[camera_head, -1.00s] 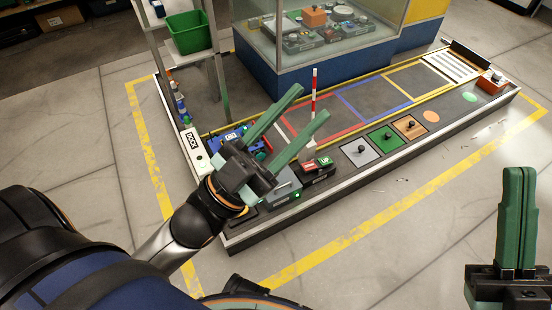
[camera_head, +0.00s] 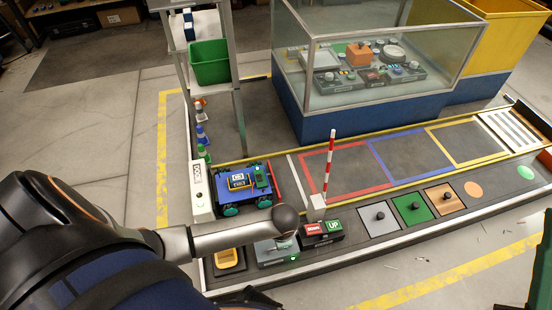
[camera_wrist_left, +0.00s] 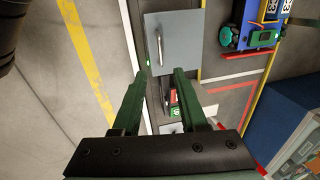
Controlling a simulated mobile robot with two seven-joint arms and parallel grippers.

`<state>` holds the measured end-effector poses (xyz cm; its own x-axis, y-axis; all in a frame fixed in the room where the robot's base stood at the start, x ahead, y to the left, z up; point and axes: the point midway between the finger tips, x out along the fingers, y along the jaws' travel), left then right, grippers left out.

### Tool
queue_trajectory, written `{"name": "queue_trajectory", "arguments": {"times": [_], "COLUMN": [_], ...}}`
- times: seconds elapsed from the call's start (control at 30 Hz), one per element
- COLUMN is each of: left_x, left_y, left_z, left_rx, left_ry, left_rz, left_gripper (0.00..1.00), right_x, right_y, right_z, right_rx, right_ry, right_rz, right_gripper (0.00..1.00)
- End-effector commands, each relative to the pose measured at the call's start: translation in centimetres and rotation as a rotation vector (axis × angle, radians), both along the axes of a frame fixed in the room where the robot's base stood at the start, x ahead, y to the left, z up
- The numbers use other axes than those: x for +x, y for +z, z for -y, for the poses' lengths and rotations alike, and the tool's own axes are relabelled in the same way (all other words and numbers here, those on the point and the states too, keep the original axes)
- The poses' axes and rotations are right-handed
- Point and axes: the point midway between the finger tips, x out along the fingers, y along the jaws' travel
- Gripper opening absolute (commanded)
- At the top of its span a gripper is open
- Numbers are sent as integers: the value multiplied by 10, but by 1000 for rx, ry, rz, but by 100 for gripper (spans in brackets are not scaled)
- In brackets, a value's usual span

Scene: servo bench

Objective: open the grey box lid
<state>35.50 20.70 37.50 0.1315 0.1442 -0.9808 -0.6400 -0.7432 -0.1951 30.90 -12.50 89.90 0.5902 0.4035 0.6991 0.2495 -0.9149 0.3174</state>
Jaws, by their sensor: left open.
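The grey box (camera_head: 277,254) sits on the front edge of the bench in the head view, partly behind my left arm. Its lid looks shut. In the wrist view the flat grey lid (camera_wrist_left: 188,32) carries a pale bar handle (camera_wrist_left: 159,47), with a small green light nearby. My left gripper (camera_wrist_left: 159,74) is open and empty, its fingertips by the lid's lower edge in the wrist view, apart from the handle. The gap in height cannot be told. The left jaws do not show in the head view. My right gripper (camera_head: 540,268) is only partly in view at the right edge.
A box with red and green buttons (camera_head: 322,233) is right of the grey box. A blue wheeled vehicle (camera_head: 242,187) stands behind it, and a yellow tray (camera_head: 229,259) lies left. A red-and-white pole (camera_head: 329,165) rises behind the buttons. Knobbed plates (camera_head: 413,206) line the bench rightward.

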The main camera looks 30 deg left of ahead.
Motion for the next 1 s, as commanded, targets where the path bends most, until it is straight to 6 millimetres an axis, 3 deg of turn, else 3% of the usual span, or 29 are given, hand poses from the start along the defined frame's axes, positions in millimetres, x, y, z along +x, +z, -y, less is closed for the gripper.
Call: {"name": "queue_trajectory", "arguments": {"times": [0.6,0.8,1.0], "left_x": [12,14,15], "left_y": [-106,-120,-121], "left_z": [-16,-18,-19], "left_rx": [4,4,3], "left_ry": [1,0,0], "left_rz": [-5,-5,-4], "left_gripper": [42,42,42], "right_x": [2,3,3], "right_y": [-79,-90,-90], "right_z": [-10,-12,-12], "right_rx": [-24,-36,-30], "right_ry": [26,18,14], "right_rz": [-42,-49,-49], "right_gripper": [0,0,0]}}
